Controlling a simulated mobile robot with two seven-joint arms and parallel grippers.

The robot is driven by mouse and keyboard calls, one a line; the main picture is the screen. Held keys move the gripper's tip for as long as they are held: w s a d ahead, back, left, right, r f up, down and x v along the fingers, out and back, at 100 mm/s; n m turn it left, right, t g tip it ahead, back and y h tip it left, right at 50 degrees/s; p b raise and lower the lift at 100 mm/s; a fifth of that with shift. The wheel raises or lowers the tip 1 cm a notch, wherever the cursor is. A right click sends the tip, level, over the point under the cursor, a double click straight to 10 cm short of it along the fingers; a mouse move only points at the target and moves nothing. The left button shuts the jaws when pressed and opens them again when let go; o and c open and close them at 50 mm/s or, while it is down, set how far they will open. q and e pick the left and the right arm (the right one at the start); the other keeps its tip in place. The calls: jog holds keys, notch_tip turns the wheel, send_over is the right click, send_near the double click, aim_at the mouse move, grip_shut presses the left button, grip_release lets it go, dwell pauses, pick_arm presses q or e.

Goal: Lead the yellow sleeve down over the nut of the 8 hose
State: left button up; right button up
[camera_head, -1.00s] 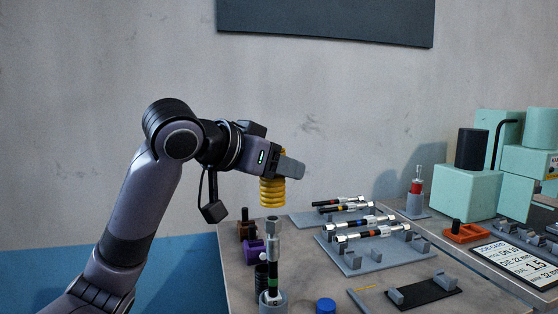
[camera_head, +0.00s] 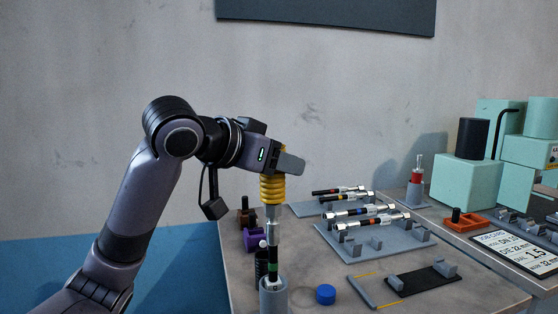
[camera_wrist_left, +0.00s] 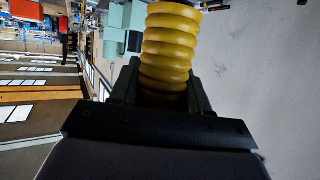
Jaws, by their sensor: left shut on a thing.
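My left gripper (camera_head: 285,163) is shut on the yellow sleeve (camera_head: 272,189), a ribbed, coil-like piece. In the left wrist view the sleeve (camera_wrist_left: 168,45) stands between the two dark fingers. Below it a hose (camera_head: 272,264) with a green band stands upright in a grey holder (camera_head: 273,296). The silver nut (camera_head: 272,213) tops this hose. The sleeve's lower end is right at the top of the nut and in line with it. I cannot tell whether it touches or surrounds the nut's top. My right gripper is not in view.
Several hoses with silver fittings lie on grey racks (camera_head: 385,246) to the right. A blue cap (camera_head: 326,294), a purple block (camera_head: 254,240) and a dark bracket (camera_head: 425,280) are on the table. A red-filled bottle (camera_head: 416,178) and green machine blocks (camera_head: 468,187) stand farther right.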

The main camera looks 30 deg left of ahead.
aim_at(279, 195)
pick_arm(q)
jog(key=shift+f+b, duration=0.55)
jog(key=shift+f, duration=0.7)
jog(key=shift+f, duration=0.35)
jog(key=shift+f+b, duration=0.75)
jog(key=shift+f, duration=0.45)
jog(key=shift+f, duration=0.1)
jog(key=shift+f, duration=0.5)
jog(key=o, duration=1.1)
